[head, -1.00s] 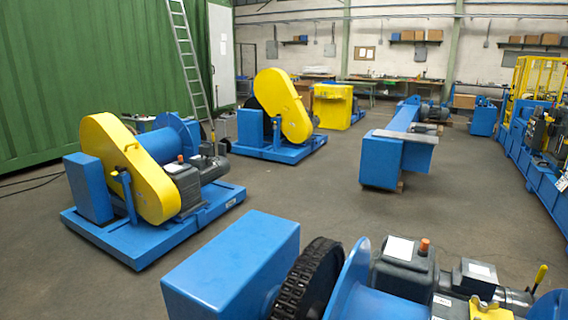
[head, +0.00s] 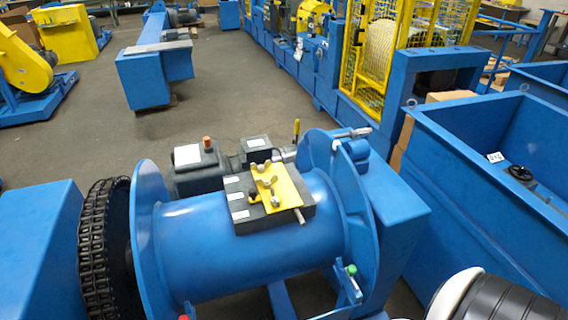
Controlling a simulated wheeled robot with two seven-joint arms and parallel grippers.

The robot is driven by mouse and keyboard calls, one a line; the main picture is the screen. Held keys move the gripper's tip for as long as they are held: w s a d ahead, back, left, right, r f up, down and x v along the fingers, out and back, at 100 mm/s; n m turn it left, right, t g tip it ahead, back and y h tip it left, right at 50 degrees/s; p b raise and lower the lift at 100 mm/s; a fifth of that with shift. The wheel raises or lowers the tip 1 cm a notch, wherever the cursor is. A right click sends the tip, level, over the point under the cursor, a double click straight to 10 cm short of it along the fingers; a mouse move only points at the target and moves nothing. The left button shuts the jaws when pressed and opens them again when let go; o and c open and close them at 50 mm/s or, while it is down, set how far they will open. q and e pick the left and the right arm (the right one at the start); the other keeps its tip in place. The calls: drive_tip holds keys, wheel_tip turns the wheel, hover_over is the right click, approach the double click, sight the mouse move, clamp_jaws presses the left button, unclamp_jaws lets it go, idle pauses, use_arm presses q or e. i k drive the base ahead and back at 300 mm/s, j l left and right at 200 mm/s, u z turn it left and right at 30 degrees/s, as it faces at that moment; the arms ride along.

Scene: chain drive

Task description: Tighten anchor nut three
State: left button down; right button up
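No anchor nut can be picked out for certain, and no number three shows. A blue winch drum (head: 250,250) lies across the middle, with a black chain wheel (head: 97,245) at its left end. On top of the drum is a dark block (head: 244,215) with white labels. A yellow plate (head: 283,195) on the block carries small wing-shaped metal fasteners, too small to make out well. A metal rod end sticks out beside the plate.
A grey gearbox (head: 194,165) with an orange cap stands behind the drum. A deep blue bin (head: 500,195) stands close on the right. Yellow mesh guarding (head: 372,55) is at the back. Open floor (head: 200,112) lies behind the winch.

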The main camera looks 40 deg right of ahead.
sight(275, 201)
drive_tip(key=z, duration=1.1)
